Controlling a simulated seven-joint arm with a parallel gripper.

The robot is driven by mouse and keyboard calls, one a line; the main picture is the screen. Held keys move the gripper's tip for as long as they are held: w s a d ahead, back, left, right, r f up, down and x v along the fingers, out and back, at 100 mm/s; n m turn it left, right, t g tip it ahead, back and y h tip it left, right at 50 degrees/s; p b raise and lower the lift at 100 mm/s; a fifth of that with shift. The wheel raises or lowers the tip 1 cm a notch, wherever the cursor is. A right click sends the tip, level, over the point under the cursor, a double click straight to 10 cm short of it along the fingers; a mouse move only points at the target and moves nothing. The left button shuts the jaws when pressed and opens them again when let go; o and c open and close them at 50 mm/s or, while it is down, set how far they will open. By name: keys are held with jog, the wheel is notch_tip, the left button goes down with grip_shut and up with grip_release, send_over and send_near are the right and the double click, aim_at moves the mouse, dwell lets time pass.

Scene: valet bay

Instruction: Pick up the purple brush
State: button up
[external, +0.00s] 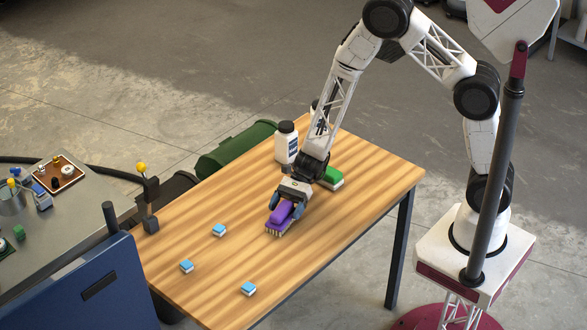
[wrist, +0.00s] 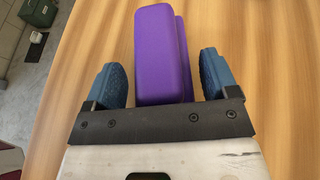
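The purple brush (external: 283,217) lies on the wooden table (external: 350,215), bristles down, in the external view. My gripper (external: 286,207) is low over it, with blue fingers on either side of its rear part. In the wrist view the purple brush (wrist: 162,55) lies lengthwise between the two blue fingertips (wrist: 162,75). The end of the brush nearest the wrist is hidden behind the dark gripper plate.
A green brush (external: 332,177) lies just behind my gripper. A white bottle (external: 287,143) with a dark cap stands at the table's far edge; another is partly hidden behind my arm. Blue-and-white blocks (external: 219,230) lie at the left. A dark lever (external: 150,205) stands at the left edge.

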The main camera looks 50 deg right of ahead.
aim_at(279, 212)
jog(key=c, duration=0.7)
jog(key=shift+r, duration=0.15)
jog(key=shift+r, duration=1.6)
jog(key=s+d, duration=0.3)
jog(key=s, duration=0.1)
jog(key=s+d+r, duration=0.1)
jog(key=s+d, duration=0.2)
jog(key=s, duration=0.1)
jog(key=s+d, duration=0.3)
jog(key=s, duration=0.2)
jog(key=shift+d+r, duration=0.15)
jog(key=shift+r, duration=0.1)
